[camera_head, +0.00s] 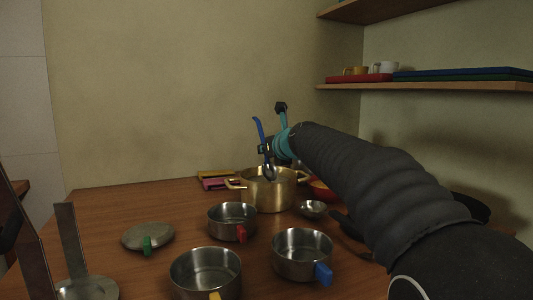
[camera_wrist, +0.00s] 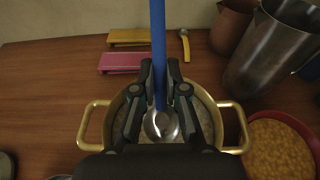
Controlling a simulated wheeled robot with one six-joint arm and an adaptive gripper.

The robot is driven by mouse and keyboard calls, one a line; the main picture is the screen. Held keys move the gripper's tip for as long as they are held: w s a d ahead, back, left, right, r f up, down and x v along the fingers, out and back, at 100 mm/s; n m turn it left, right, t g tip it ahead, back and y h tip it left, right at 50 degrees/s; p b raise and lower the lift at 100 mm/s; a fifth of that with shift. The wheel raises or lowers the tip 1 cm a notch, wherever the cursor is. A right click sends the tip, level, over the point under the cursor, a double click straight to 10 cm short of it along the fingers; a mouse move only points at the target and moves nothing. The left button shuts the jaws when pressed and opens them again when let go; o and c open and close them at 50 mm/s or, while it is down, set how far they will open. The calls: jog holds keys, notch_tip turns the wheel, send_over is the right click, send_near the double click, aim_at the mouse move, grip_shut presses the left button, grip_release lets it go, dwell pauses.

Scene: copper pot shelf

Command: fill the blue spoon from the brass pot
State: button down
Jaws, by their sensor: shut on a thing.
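The blue spoon has a blue handle (camera_head: 258,130) and a metal bowl (camera_wrist: 161,125). My gripper (camera_wrist: 160,88) is shut on the handle, which also shows in the wrist view (camera_wrist: 158,40). In the head view my gripper (camera_head: 268,147) is above the brass pot (camera_head: 268,196). The spoon is nearly upright with its bowl low, at about the height of the pot's rim. In the wrist view the bowl lies within the outline of the brass pot, between its two handles (camera_wrist: 92,120). My fingers hide much of the pot's inside, and I cannot tell what the bowl holds.
A red bowl (camera_wrist: 280,118) of yellow food stands close right of the pot. Steel pans with red (camera_head: 232,218), blue (camera_head: 300,252) and yellow (camera_head: 206,272) handles stand in front. A metal jug (camera_wrist: 268,50) stands behind right. A shelf (camera_head: 430,86) hangs at right.

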aim_at(268, 161)
jog(key=shift+f+b, duration=0.4)
jog(key=shift+b, duration=0.1)
jog(key=f+b, duration=0.1)
jog(key=b, duration=0.2)
jog(key=shift+s+f, duration=0.1)
jog(key=shift+f, duration=0.1)
jog(key=shift+f+b, duration=0.2)
jog(key=shift+b, duration=0.3)
jog(key=shift+r, duration=0.1)
jog(key=shift+s+d+f+g+h+p, duration=0.1)
jog(key=shift+f+g+h+p, duration=0.25)
jog(key=shift+g+p, duration=0.55)
jog(key=shift+f+p, duration=0.15)
jog(key=shift+p, duration=0.5)
jog(key=f+g+h+p, duration=0.1)
jog(key=g+p, duration=0.1)
jog(key=p, duration=0.3)
jog(key=g+p, duration=0.2)
jog(key=p, duration=0.4)
jog(key=shift+w+f+h, duration=0.2)
jog(key=shift+f+h, duration=0.15)
jog(key=shift+f, duration=0.05)
